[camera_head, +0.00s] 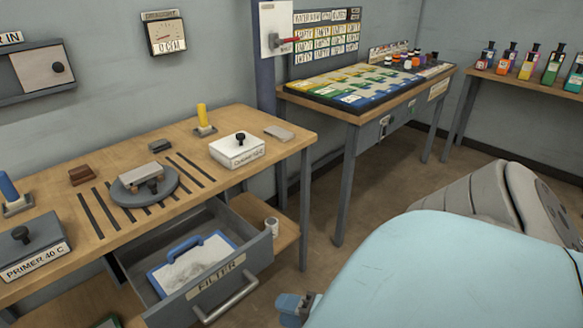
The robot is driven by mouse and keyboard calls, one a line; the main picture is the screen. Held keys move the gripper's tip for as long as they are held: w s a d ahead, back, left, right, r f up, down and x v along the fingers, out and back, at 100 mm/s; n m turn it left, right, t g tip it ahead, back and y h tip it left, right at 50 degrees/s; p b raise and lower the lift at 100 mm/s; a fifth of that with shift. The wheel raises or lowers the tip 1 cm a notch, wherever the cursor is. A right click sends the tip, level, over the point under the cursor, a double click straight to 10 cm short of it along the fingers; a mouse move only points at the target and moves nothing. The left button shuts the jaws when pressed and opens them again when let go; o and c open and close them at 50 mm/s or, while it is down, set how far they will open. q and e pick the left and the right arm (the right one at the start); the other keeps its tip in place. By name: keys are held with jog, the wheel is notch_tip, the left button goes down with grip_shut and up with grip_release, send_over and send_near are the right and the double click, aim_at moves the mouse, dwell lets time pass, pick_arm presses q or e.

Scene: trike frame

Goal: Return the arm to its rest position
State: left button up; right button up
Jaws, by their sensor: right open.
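My right arm fills the lower right of the head view as a large pale blue link with a grey joint behind it. My right gripper (293,308) shows only in part at the bottom edge, as a small blue and grey piece beside the pale blue link. It is open, and nothing shows in it. It is to the right of the open filter drawer (226,288), apart from the drawer's handle in the picture. The rest of the gripper is hidden or out of the frame. My left gripper is not in view.
The filter drawer stands pulled out below the wooden bench (110,232), with a blue-framed filter (190,262) inside. A small can (272,226) sits on the lower shelf. A second table (350,115) and a bottle shelf (535,88) stand behind. Brown floor lies between.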

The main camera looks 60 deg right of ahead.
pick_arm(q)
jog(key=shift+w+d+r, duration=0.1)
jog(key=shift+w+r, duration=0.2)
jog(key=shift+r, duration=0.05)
pick_arm(e)
jog(key=shift+s+d+r, duration=0.1)
jog(key=shift+s, duration=0.3)
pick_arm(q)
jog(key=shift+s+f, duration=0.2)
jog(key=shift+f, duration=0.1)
